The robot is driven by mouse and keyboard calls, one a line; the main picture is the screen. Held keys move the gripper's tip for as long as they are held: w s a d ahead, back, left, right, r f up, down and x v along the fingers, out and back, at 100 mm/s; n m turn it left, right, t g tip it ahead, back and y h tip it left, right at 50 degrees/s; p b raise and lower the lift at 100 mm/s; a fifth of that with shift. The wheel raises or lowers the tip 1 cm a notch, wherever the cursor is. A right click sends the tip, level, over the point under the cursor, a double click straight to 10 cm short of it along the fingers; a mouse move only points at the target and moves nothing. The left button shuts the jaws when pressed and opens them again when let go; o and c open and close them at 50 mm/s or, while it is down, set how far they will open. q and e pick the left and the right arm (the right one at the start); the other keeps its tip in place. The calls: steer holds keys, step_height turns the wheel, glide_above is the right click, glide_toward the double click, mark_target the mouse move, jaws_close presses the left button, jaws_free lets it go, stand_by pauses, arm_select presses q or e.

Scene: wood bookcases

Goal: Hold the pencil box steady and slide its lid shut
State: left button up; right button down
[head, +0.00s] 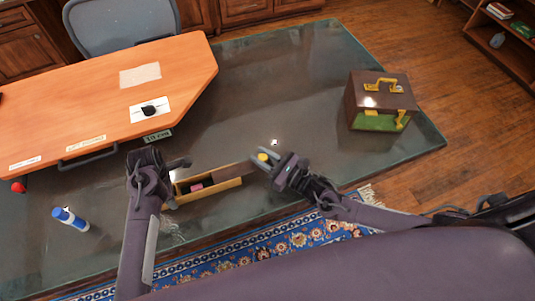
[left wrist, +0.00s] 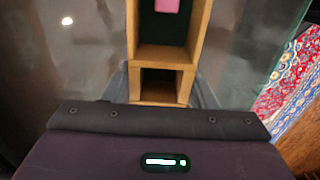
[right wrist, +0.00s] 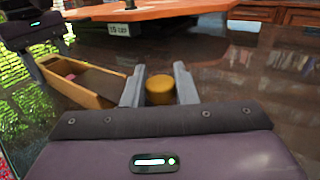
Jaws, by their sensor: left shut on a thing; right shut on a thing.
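The pencil box (head: 222,187) is a light wood open tray on the dark glass-like tabletop, with a pink item (head: 196,187) inside. Its dark brown lid (head: 232,170) covers part of the far side toward the right, with the left part open. My left gripper (head: 168,182) is shut on the box's left end; the left wrist view shows that end wall (left wrist: 162,98) between its fingers. My right gripper (head: 266,160) is shut on a round yellow knob (right wrist: 159,89) near the lid's right end. How the knob joins the lid is hidden.
An orange desk (head: 100,95) with papers and labels stands behind. A brown chest with yellow handle (head: 375,100) is at the right. A blue and white bottle (head: 70,218) and a red ball (head: 18,187) are at the left.

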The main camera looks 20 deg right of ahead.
mark_target(231, 174)
arm_select(q)
steer(key=shift+d, duration=0.1)
arm_select(e)
steer(key=a, duration=1.1)
steer(key=shift+s, duration=0.4)
steer(key=c, duration=1.3)
jaws_free()
steer(key=shift+o, duration=0.7)
steer(key=shift+d, duration=0.1)
steer(key=shift+s+d, duration=0.25)
steer(key=v, duration=1.1)
steer(key=shift+s+d, duration=0.1)
